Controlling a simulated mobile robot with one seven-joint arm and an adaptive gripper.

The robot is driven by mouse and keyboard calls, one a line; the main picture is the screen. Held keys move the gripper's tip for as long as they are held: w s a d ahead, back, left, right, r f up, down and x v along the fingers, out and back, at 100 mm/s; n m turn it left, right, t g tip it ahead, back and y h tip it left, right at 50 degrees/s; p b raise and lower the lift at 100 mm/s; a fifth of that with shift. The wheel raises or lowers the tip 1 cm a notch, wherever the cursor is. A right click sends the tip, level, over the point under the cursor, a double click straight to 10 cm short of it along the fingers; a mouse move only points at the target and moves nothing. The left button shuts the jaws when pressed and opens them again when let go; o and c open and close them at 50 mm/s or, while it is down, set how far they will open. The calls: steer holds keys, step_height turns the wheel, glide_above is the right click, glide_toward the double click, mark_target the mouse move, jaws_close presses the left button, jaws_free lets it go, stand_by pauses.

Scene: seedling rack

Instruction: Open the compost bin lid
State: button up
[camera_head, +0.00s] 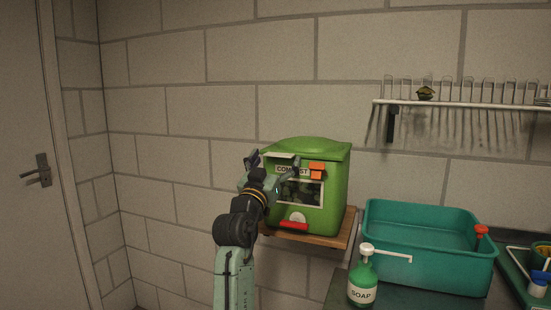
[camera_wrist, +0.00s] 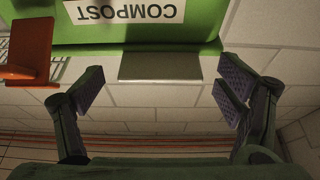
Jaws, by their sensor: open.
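The green compost bin (camera_head: 330,200) stands on a wooden shelf against the wall. Its domed lid (camera_head: 312,145) sits down on the body and looks closed. A label reading COMPOST is on its front, partly behind my gripper; it shows upside down in the wrist view (camera_wrist: 125,11). My gripper (camera_head: 272,163) is open at the bin's upper front. In the wrist view its fingers (camera_wrist: 163,90) are spread, with a flat grey tab (camera_wrist: 160,66) at the lid's edge showing between and beyond them. Nothing is between the pads. An orange latch-like piece (camera_head: 317,170) is beside the label.
The wooden shelf (camera_head: 325,236) holds the bin. A teal basin (camera_head: 420,265) and a green soap bottle (camera_head: 362,284) stand to the right. A wall rack (camera_head: 460,104) hangs above the basin. A door (camera_head: 25,120) is at far left; the wall between is bare.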

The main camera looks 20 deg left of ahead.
steer(key=shift+c, duration=0.3)
steer(key=c, duration=1.6)
steer(key=shift+r, duration=0.1)
steer(key=shift+c, duration=0.2)
